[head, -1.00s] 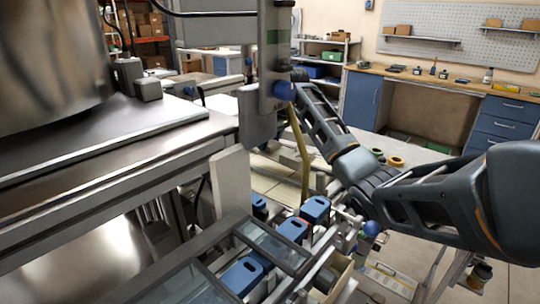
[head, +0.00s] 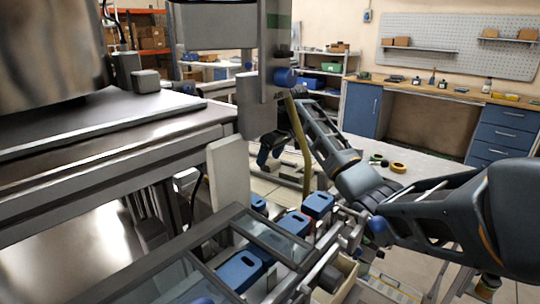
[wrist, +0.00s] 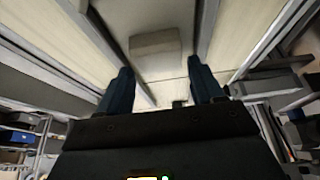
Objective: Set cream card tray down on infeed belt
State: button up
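My gripper (head: 268,148) shows partly behind the grey upright post in the head view, its dark fingers hanging low. In the wrist view my gripper (wrist: 161,88) has two dark blue fingers spread well apart, with nothing seen held between them. A pale block (wrist: 155,43) lies beyond the fingertips between long rails; I cannot tell what it is. I cannot make out the infeed belt for sure.
Several blue cartridges with handle slots (head: 318,204) sit in the machine beside a glass-lidded frame (head: 265,240). A yellowish hose (head: 302,140) hangs by the post. Tape reels (head: 398,167) lie on a pale table (head: 430,172). A workbench (head: 430,89) stands at the back.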

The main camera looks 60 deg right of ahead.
jog(key=shift+o, duration=1)
jog(key=shift+r, duration=0.15)
jog(key=v, duration=1.2)
jog(key=shift+b, duration=0.45)
